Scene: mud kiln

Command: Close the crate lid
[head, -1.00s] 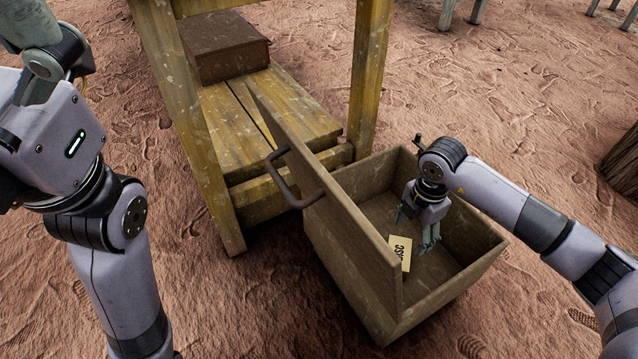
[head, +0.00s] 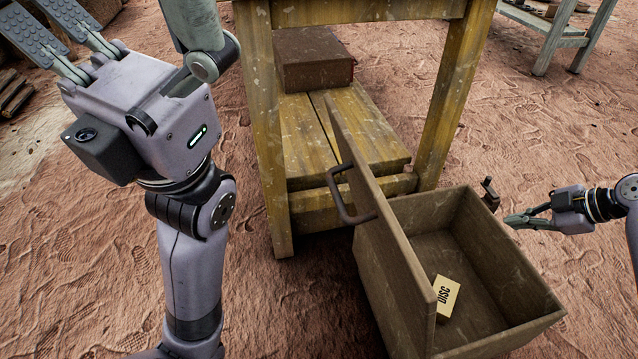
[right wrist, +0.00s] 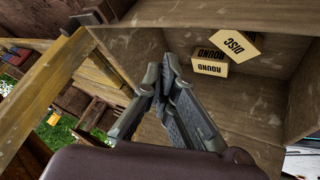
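The wooden crate (head: 515,335) stands open on the ground. Its lid (head: 385,235) stands upright along the left side, with a dark curved handle (head: 345,205) on its outer face. A block labelled DISC (head: 446,296) lies inside; the right wrist view shows this DISC block (right wrist: 233,42) and another labelled ROUND (right wrist: 210,68). My right gripper (head: 515,219) is outside the crate, beyond its right rim, apart from the lid; in the right wrist view its fingers (right wrist: 163,75) come together with nothing between them. My left gripper (head: 50,35) is at the upper left, fingers spread and empty.
A yellow wooden table (head: 262,150) stands close behind and left of the crate, with a brown box (head: 312,62) on its lower shelf. A small latch-like part (head: 489,192) is at the crate's back right corner. Open dirt ground lies to the right.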

